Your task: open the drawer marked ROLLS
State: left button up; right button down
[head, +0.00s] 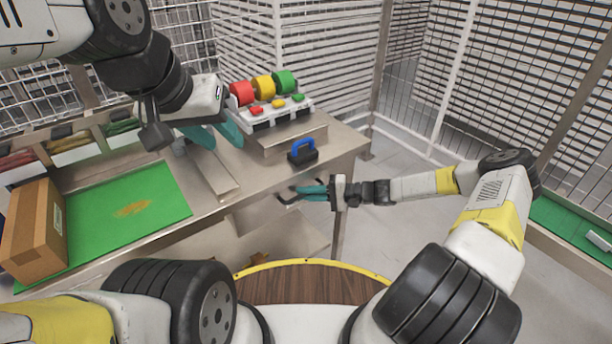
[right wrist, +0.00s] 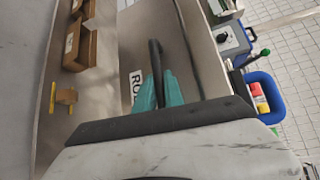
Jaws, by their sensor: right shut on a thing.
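The ROLLS drawer (head: 262,214) is a grey metal front under the right part of the table. In the right wrist view its front (right wrist: 142,45) carries a white label (right wrist: 136,86) on which only the letters RO show. Its dark bar handle (right wrist: 155,60) lies between the teal fingers of my right gripper (right wrist: 160,92), which is shut on it. In the head view my right gripper (head: 312,190) reaches the handle (head: 287,201) from the right. The drawer front looks flush with the table. My left gripper (head: 215,134) hangs open and empty above the table.
On the table stand a white rack with red, yellow and green rolls (head: 263,86), a blue-handled block (head: 302,152), a green mat (head: 150,200) and a cardboard box (head: 35,232). Brown boxes (right wrist: 80,42) lie below the drawer. Mesh fencing (head: 460,60) surrounds the area.

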jog(key=shift+s, duration=0.1)
jog(key=s+d, duration=0.9)
jog(key=s, duration=0.4)
jog(key=s+d, duration=1)
jog(key=s, duration=0.3)
jog(key=c, duration=1.7)
grip_release()
jog(key=d, duration=0.5)
jog(key=s+d+r, duration=0.1)
jog(key=d, duration=0.1)
jog(key=shift+d, duration=0.35)
jog(key=shift+r, duration=0.1)
